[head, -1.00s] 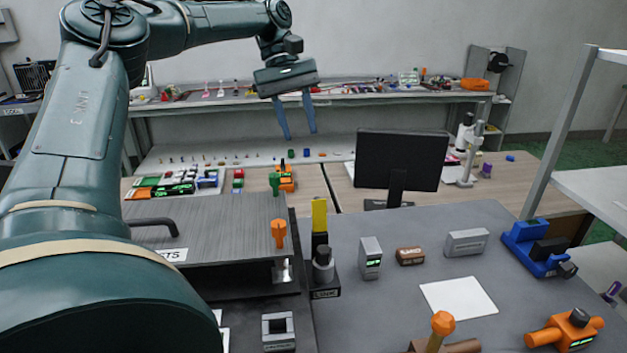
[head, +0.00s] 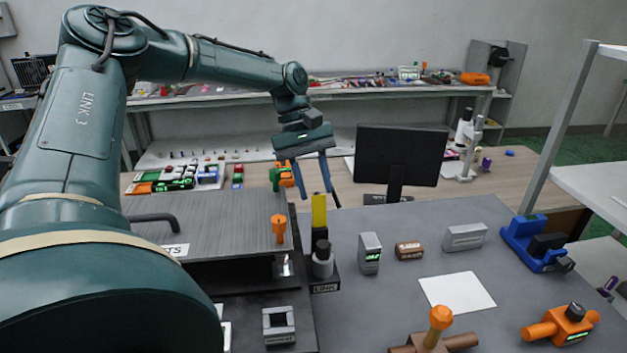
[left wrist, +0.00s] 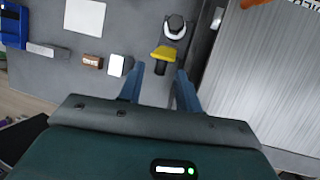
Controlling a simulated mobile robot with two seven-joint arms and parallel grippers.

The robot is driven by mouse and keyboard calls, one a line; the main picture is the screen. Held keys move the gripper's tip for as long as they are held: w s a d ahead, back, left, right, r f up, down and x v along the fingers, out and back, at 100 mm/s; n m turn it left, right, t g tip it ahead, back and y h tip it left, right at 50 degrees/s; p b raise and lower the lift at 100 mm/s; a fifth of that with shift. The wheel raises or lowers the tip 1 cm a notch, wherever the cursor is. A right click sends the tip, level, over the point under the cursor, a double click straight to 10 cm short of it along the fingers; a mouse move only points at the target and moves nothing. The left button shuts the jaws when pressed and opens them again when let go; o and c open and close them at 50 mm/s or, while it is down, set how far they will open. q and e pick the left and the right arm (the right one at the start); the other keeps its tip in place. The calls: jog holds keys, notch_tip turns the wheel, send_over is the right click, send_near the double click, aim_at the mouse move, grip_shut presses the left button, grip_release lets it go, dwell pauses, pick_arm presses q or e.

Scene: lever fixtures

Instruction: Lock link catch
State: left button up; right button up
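The link catch stands at the middle of the bench, with an upright yellow handle (head: 319,210) above a black and grey body on a dark base (head: 322,284) with a label that seems to read LINK. In the left wrist view the yellow handle (left wrist: 165,54) lies just beyond the fingertips, roughly in line with the gap, and the grey, round part (left wrist: 175,28) is farther out. My left gripper (head: 321,201) is open and empty, with its blue fingers pointing down near the handle's top. I see no clear contact. My right gripper is out of view.
Left of the catch is a grey-topped box (head: 215,225) with an orange knob (head: 279,228). To the right stand a grey device (head: 369,253), a brown block (head: 409,250) and a blue fixture (head: 535,242). A monitor (head: 400,157) stands behind. White paper (head: 457,292) lies flat.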

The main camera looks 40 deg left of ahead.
pick_arm(q)
jog(key=shift+c, duration=0.2)
grip_shut()
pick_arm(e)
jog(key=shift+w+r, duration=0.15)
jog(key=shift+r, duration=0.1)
pick_arm(q)
jog(key=shift+r, duration=0.1)
